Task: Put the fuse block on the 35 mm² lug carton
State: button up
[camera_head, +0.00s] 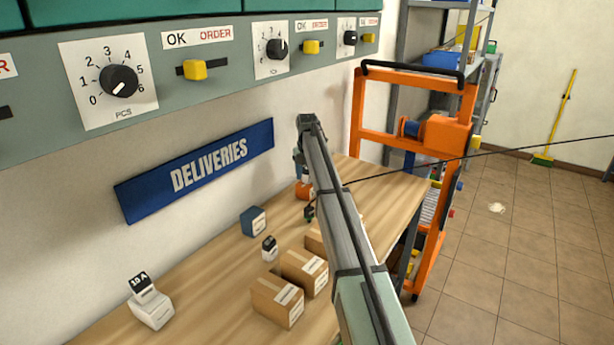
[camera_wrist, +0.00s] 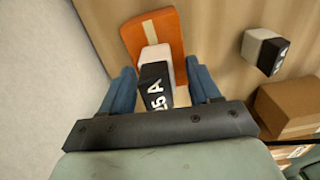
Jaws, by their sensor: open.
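A fuse block (camera_wrist: 154,80) with a white body and a black top marked "25 A", first digit partly hidden, sits between my fingers in the wrist view. It overlaps an orange carton (camera_wrist: 163,33) with a pale stripe and appears to rest on it. My gripper (camera_wrist: 159,70) is open, with one blue finger on each side of the block; contact cannot be told. In the head view the orange carton (camera_head: 303,190) shows at the bench's far end, partly behind my arm. No lug carton label is readable, so I cannot tell which is the 35 mm² one.
Another fuse block (camera_head: 269,248) stands on the wooden bench (camera_head: 205,275) near a blue carton (camera_head: 253,221) and several brown cartons (camera_head: 278,301). A "10 A" block (camera_head: 142,287) sits on a white carton (camera_head: 152,311). The wall is close on the left. An orange frame (camera_head: 358,110) stands beyond.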

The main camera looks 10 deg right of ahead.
notch_tip(320, 180, up, 12)
jog(key=shift+r, duration=0.15)
dwell(0.5)
